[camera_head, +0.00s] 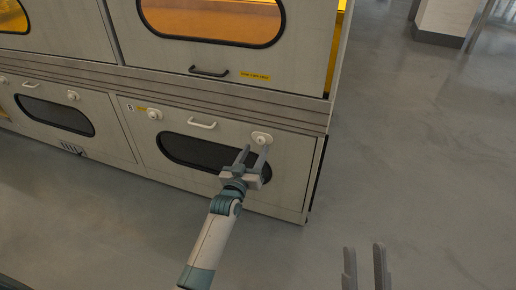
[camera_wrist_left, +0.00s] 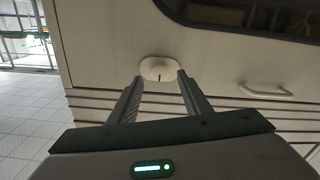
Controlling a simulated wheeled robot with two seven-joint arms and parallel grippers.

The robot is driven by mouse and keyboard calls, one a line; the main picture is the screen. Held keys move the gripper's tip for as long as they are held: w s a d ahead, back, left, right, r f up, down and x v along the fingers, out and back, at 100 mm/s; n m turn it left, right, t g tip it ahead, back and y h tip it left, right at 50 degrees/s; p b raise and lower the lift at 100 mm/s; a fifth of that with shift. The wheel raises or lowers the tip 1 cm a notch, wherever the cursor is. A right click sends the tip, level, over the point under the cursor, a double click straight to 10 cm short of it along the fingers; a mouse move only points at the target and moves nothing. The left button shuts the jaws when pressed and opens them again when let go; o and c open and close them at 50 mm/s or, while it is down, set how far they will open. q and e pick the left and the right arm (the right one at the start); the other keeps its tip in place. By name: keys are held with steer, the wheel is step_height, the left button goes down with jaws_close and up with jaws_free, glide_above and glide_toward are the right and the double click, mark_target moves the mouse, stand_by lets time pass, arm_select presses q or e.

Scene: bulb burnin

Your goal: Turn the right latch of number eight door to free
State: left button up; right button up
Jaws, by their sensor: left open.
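The number eight door (camera_head: 185,165) is a pale panel in the cabinet's lower row, with a dark oval window and an "8" label. Its right latch (camera_head: 262,139) is a white round knob on an oval plate. In the left wrist view the latch (camera_wrist_left: 160,70) shows a short dark mark on its face. My left gripper (camera_head: 256,152) is open, its fingertips close to the latch. In the left wrist view the latch sits between and just past the fingertips; I cannot tell whether they touch it. The door's left latch (camera_head: 154,115) is apart from both grippers. My right gripper (camera_head: 365,255) is open and empty at the lower right.
A pale handle (camera_head: 202,124) sits between the two latches. Above is a larger door with a black handle (camera_head: 209,72) and an orange window. A similar lower door (camera_head: 60,115) is at the left. The grey floor (camera_head: 420,150) to the right is clear.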

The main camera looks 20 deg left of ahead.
mark_target(260, 142)
arm_select(q)
steer(key=shift+w+b, duration=0.35)
steer(key=shift+w, duration=1.5)
arm_select(e)
steer(key=shift+w+d+r+t, duration=0.15)
steer(key=shift+d+r+t, duration=0.45)
steer(key=shift+r+t, duration=0.3)
arm_select(q)
jaws_close()
